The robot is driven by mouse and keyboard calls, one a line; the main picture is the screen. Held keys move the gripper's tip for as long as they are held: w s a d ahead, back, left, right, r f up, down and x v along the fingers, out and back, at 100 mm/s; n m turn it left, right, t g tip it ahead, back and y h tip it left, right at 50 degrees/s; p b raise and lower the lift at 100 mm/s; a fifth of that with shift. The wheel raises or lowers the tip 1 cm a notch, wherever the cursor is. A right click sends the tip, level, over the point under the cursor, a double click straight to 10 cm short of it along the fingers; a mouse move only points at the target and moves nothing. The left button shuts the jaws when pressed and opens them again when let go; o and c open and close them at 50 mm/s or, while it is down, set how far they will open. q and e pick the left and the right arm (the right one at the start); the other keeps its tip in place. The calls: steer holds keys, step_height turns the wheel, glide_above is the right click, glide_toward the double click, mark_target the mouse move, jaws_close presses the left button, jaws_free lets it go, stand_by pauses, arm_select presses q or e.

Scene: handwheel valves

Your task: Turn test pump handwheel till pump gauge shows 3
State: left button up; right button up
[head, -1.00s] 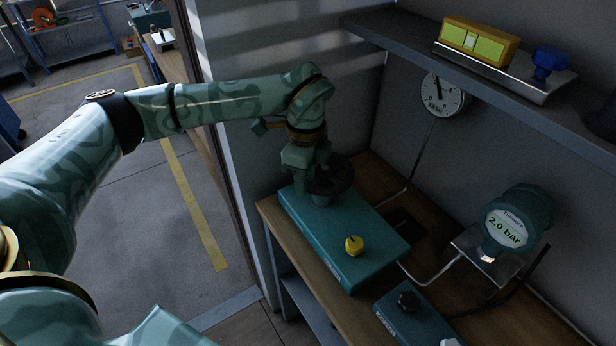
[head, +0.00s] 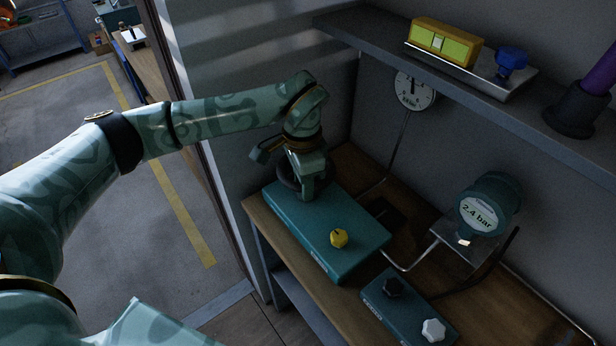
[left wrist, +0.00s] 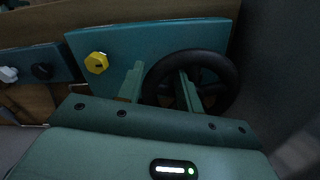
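A dark handwheel (head: 287,180) sits at the far left end of a teal box (head: 325,225) on the bench. It shows more fully in the left wrist view (left wrist: 234,78). My left gripper (head: 309,190) points down at the wheel and partly hides it in the head view. In the left wrist view my left gripper (left wrist: 162,87) has its fingers apart, one outside the wheel's left rim and one inside the ring. Contact with the rim cannot be told. A digital gauge (head: 479,212) at the right reads 2.4 bar. My right gripper is out of view.
A yellow knob (head: 339,238) is on the same box. A smaller teal box (head: 400,312) carries a black knob (head: 393,286) and a white knob (head: 433,329). A round dial (head: 415,90) hangs on the wall below a shelf (head: 470,95) holding a yellow device (head: 444,43).

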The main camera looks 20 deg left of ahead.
arm_select(q)
steer(key=r+p, duration=0.2)
steer(key=r, duration=0.2)
steer(key=shift+a, duration=0.2)
steer(key=shift+s, duration=0.2)
steer(key=shift+w+f, duration=0.1)
steer(key=shift+f, duration=0.05)
steer(key=shift+w, duration=0.2)
steer(key=shift+w+d+p, duration=0.1)
steer(key=shift+p, duration=0.2)
steer(key=r+p, duration=0.3)
steer(key=r, duration=0.1)
steer(key=shift+s, duration=0.25)
steer(key=shift+f, duration=0.15)
